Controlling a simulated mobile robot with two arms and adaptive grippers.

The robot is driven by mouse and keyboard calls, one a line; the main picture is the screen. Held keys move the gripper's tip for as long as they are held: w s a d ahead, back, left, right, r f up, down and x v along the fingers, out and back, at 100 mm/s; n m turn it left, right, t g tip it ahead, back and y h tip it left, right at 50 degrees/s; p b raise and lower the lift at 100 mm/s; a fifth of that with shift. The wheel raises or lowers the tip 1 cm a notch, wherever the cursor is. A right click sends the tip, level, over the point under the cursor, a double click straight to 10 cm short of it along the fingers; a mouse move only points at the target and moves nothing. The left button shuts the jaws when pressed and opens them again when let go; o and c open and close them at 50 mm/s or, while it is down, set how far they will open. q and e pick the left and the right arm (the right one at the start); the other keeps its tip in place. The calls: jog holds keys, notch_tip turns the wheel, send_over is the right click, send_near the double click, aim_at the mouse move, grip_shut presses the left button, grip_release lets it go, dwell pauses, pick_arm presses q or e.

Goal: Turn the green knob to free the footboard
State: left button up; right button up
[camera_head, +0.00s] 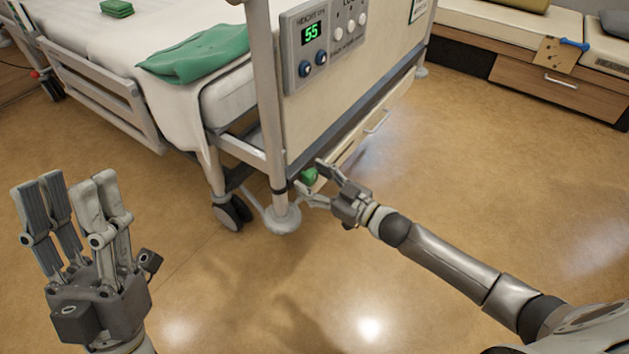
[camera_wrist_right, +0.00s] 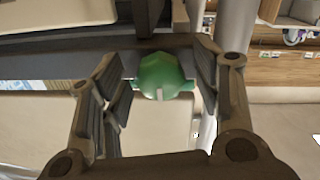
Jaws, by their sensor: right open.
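The green knob (camera_head: 309,176) sits low at the near corner of the bed's footboard (camera_head: 345,80). In the right wrist view the knob (camera_wrist_right: 160,77) is faceted, with a pale mark on its face, and lies between the fingers. My right gripper (camera_head: 318,183) is open around the knob, with gaps visible on both sides in the wrist view. My left gripper (camera_head: 72,205) is raised at the lower left, away from the bed, its fingers pointing up. Whether its fingers are spread or closed is unclear.
A control panel (camera_head: 323,40) showing 55 is fixed on the footboard. A caster wheel (camera_head: 232,211) stands below the bed corner. A green cloth (camera_head: 198,54) lies on the mattress. A drawer bench (camera_head: 545,78) stands at the back right. The floor between is clear.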

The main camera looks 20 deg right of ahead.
jog(key=c, duration=1)
jog(key=shift+c, duration=0.2)
